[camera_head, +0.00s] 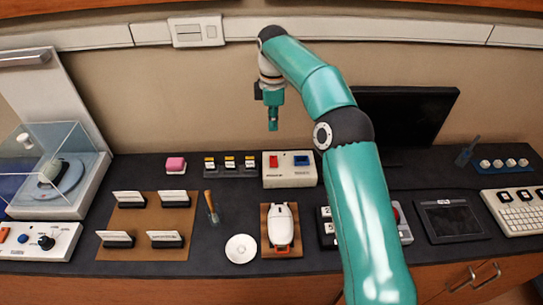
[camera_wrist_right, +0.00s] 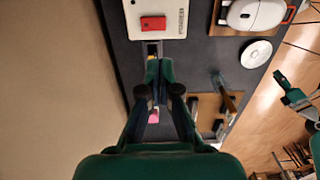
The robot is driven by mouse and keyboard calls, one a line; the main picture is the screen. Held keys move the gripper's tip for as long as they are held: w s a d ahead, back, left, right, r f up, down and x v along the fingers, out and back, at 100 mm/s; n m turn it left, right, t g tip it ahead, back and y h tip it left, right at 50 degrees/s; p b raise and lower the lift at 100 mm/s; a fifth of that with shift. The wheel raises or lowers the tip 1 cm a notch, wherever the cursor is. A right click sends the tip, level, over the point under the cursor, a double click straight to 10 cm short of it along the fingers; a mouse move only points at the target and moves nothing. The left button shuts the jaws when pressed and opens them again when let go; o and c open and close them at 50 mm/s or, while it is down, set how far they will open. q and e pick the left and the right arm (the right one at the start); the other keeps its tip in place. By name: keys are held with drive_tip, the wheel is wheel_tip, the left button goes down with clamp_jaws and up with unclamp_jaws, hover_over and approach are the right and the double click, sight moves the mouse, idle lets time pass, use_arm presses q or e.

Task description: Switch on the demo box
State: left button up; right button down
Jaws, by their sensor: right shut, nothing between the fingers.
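The demo box appears to be the cream box (camera_head: 290,182) at the back middle of the counter. A red switch (camera_head: 273,161) is on its top left and a small blue display on its right. My right gripper (camera_head: 272,125) is shut and empty, pointing down above and behind the box's left side, apart from it. In the right wrist view, the box (camera_wrist_right: 170,30) and red switch (camera_wrist_right: 153,23) lie just beyond the closed fingertips (camera_wrist_right: 160,65). I cannot tell the switch's position. A teal part (camera_wrist_right: 290,90), apparently my left gripper, shows small at the right.
A white mouse-shaped device (camera_head: 282,228) on a brown board and a white disc (camera_head: 241,249) lie in front. A black monitor (camera_head: 415,118) stands right, partly behind my arm.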

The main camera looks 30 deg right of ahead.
sight(273, 164)
wheel_tip(273, 164, down, 14)
drive_tip(key=shift+f, duration=0.1)
idle(0.5)
